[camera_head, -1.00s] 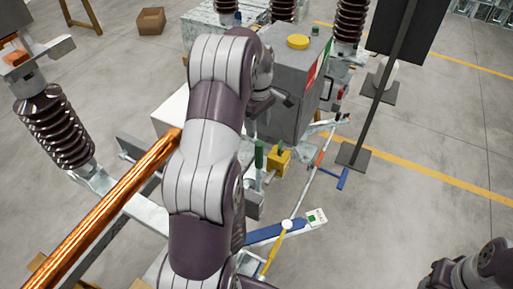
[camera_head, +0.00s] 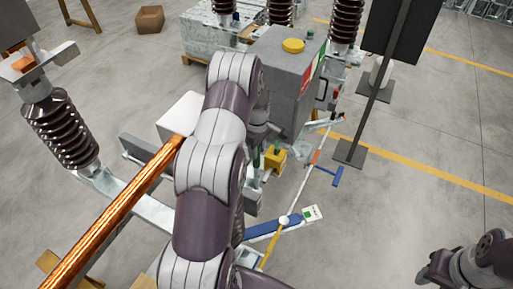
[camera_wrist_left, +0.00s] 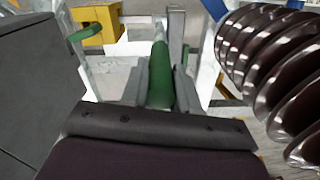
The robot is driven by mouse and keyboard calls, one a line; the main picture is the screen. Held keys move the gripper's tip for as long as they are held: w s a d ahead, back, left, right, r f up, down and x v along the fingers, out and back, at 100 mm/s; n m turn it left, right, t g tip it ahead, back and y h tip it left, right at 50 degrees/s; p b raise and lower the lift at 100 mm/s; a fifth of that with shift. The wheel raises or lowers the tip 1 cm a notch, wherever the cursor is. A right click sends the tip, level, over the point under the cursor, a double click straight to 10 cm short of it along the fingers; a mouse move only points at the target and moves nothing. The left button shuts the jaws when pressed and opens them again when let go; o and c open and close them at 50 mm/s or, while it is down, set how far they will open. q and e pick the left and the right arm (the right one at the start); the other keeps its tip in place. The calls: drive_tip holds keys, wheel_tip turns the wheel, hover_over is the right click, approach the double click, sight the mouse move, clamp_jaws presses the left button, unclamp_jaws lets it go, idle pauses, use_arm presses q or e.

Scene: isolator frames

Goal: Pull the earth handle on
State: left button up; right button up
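A green handle (camera_wrist_left: 160,75) stands between the two fingers of my left gripper (camera_wrist_left: 161,75) in the left wrist view. The fingers lie close along both its sides; I cannot tell whether they press on it. In the head view the green handle (camera_head: 256,160) is mostly hidden by my left arm, beside a yellow block (camera_head: 274,160).
A grey cabinet (camera_head: 285,70) with a yellow cap stands behind the handle. A copper bar (camera_head: 115,215) runs at left. Ribbed brown insulators (camera_head: 58,130) stand near, one close at right in the wrist view (camera_wrist_left: 270,60). A blue lever (camera_head: 270,227) lies in front.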

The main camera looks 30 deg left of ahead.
use_arm(q)
drive_tip(key=shift+a+f, duration=0.1)
clamp_jaws()
drive_tip(key=w+d+f+y+b, duration=0.1)
drive_tip(key=d+f+y+b, duration=0.1)
drive_tip(key=d, duration=0.5)
drive_tip(key=d+f+y+b, duration=0.2)
drive_tip(key=d+y, duration=0.3)
drive_tip(key=d, duration=0.3)
drive_tip(key=shift+w+f+g+b, duration=0.35)
drive_tip(key=shift+g, duration=0.05)
drive_tip(key=o, duration=0.8)
unclamp_jaws()
drive_tip(key=shift+o, duration=0.4)
drive_tip(key=shift+a+r, duration=0.1)
